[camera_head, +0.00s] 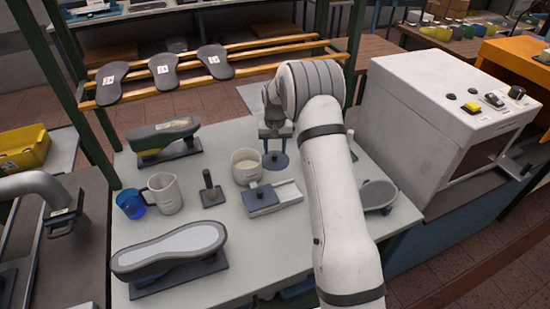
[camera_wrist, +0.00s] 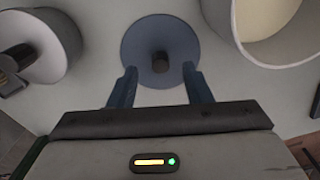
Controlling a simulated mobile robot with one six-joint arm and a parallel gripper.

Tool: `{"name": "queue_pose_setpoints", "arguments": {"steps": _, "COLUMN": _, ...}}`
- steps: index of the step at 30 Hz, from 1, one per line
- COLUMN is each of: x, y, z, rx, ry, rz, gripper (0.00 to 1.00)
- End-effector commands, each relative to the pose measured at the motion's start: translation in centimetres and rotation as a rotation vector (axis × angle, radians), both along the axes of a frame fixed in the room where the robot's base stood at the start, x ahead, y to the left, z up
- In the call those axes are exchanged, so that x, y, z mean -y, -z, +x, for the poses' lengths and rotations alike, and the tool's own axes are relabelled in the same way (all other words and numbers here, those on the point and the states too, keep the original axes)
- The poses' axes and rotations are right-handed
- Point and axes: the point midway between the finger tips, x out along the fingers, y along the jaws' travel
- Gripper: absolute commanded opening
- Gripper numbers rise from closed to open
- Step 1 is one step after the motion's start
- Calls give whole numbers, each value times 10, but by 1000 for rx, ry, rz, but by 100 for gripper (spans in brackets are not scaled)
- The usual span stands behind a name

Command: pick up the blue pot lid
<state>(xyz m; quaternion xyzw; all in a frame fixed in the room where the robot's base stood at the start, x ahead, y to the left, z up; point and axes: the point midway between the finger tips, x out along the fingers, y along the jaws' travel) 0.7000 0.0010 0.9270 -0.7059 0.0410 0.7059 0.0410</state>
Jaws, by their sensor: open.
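The blue pot lid (camera_wrist: 160,36) is a round blue disc with a dark knob in its middle, lying on the grey-white table. In the head view the lid (camera_head: 275,162) is partly under my gripper, right of a cream pot. My gripper (camera_wrist: 158,72) is open, its two blue fingers spread on either side of the lid's near edge, with the knob ahead between them. In the head view my gripper (camera_head: 275,131) is above the lid; how high is hard to tell.
The cream pot (camera_head: 246,167) stands close left of the lid and shows at upper right in the wrist view (camera_wrist: 270,30).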

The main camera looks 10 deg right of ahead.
Motion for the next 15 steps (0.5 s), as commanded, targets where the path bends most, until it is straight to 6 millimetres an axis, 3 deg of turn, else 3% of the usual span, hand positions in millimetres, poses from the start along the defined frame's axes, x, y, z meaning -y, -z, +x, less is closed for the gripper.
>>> {"name": "queue_pose_setpoints", "arguments": {"steps": 6, "x": 0, "y": 25, "z": 0, "rx": -1, "ry": 0, "rz": 0, "gripper": 45}}
{"name": "queue_pose_setpoints", "arguments": {"steps": 13, "x": 0, "y": 28, "z": 0, "rx": 0, "ry": 1, "rz": 0, "gripper": 45}}
{"name": "queue_pose_setpoints", "arguments": {"steps": 15, "x": 0, "y": 28, "z": 0, "rx": 0, "ry": 1, "rz": 0, "gripper": 40}}
